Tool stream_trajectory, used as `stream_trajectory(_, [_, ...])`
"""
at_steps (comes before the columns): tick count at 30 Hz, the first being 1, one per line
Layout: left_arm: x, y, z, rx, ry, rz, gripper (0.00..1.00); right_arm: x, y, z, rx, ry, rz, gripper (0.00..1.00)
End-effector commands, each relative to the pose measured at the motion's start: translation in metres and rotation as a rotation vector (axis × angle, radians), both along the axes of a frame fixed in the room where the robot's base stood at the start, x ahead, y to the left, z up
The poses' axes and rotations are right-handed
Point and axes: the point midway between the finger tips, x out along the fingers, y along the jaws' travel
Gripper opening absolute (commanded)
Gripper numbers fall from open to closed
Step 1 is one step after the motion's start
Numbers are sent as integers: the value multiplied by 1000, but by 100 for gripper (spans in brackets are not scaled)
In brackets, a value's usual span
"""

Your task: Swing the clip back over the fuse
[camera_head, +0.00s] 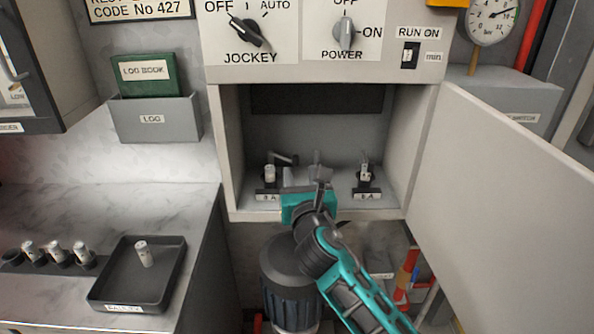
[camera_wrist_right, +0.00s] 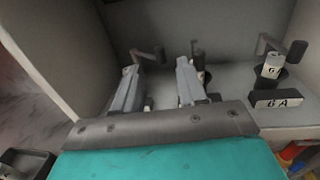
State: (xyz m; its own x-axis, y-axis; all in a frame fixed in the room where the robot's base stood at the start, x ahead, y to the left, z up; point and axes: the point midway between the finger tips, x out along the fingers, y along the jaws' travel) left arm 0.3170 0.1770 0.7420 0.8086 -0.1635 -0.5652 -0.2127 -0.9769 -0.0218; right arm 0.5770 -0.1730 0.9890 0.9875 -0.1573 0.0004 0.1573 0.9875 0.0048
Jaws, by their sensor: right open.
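Several fuse holders stand in the open cabinet. The left fuse (camera_head: 270,172) is pale and upright, with its dark clip (camera_head: 284,158) reaching to the right rather than over it. The right fuse (camera_head: 364,174) stands behind a lettered label; it also shows in the right wrist view (camera_wrist_right: 272,66), with a dark clip (camera_wrist_right: 284,47) beside it. My right gripper (camera_head: 304,173) is at the cabinet's front, open, with its fingers apart in the right wrist view (camera_wrist_right: 157,76). Its fingers partly hide the left and middle holders; contact cannot be told. My left gripper is out of view.
The cabinet door (camera_head: 500,200) is open on the right. Side walls and the front lip (camera_head: 240,214) bound the cabinet. A tray (camera_head: 110,297) with one fuse and a rack (camera_head: 12,258) of fuses are on the left counter.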

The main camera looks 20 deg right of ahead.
Motion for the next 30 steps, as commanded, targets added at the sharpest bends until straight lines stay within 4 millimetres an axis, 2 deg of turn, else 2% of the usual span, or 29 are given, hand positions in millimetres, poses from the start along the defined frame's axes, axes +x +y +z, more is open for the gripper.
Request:
stream_trajectory(1, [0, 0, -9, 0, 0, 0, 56, 10, -2, -3, 0, -2, -2, 41])
stream_trajectory(3, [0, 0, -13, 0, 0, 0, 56, 21, -3, -3, 2, -2, -1, 41])
stream_trajectory(9, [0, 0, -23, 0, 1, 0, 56, 43, -7, -2, 1, -1, 0, 41])
stream_trajectory(21, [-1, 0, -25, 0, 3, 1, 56, 50, -8, 0, 1, 1, 0, 41])
stream_trajectory(23, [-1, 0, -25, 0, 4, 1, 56, 50, -8, 0, 1, 1, 0, 37])
stream_trajectory(30, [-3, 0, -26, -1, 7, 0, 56, 50, -8, 0, 1, 1, 0, 14])
